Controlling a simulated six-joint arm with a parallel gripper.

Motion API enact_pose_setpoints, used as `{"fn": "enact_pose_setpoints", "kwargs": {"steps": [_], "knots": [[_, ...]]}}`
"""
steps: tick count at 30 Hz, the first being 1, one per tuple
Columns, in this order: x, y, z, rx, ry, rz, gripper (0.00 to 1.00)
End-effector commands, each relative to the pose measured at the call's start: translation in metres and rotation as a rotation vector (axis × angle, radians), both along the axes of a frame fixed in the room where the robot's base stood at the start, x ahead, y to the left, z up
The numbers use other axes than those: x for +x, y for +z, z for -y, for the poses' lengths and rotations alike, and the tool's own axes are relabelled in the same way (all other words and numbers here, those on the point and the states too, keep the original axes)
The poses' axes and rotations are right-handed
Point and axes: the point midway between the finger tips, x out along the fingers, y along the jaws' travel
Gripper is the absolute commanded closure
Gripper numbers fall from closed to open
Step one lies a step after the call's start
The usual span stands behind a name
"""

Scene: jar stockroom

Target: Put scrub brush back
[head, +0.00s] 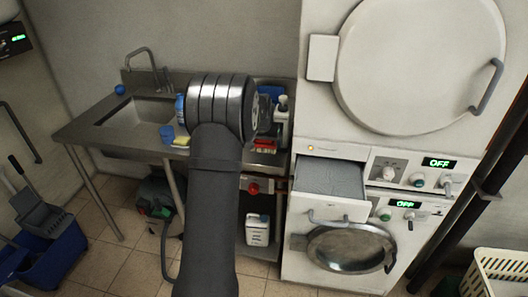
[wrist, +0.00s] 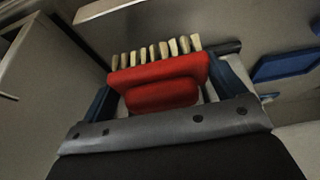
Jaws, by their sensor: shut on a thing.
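The scrub brush (wrist: 165,82) has a red body and a row of pale bristle tufts along its far edge. It is held between the blue fingers of my gripper (wrist: 172,96) in the wrist view. In the head view my arm reaches toward the steel sink counter (head: 105,148), and its wrist hides most of the gripper. A red patch (head: 265,146) shows right of the wrist, and I cannot tell if it is the brush.
A sink basin (head: 140,112), a blue cup (head: 167,134) and a yellow sponge (head: 181,141) are left of my wrist. Bottles (head: 282,112) stand at the counter's right end. A washer with its drawer open (head: 330,180) stands close on the right. A white jug (head: 257,230) sits below.

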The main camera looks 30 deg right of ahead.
Motion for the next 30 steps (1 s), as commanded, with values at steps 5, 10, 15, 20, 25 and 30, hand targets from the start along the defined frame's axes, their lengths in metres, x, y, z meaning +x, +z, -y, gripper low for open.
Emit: {"fn": "enact_pose_setpoints", "kwargs": {"steps": [5, 10, 15, 20, 25, 30], "knots": [[0.0, -0.019, 0.0, 0.001, 0.0, -0.001, 0.32], [0.0, -0.038, 0.0, 0.0, 0.0, 0.0, 0.32], [0.0, -0.038, 0.0, -0.001, 0.0, 0.001, 0.32], [0.0, -0.041, 0.0, 0.0, 0.001, 0.0, 0.32], [0.0, -0.041, 0.0, 0.0, 0.001, 0.0, 0.0], [0.0, -0.038, 0.0, -0.001, 0.001, 0.0, 0.0]]}}
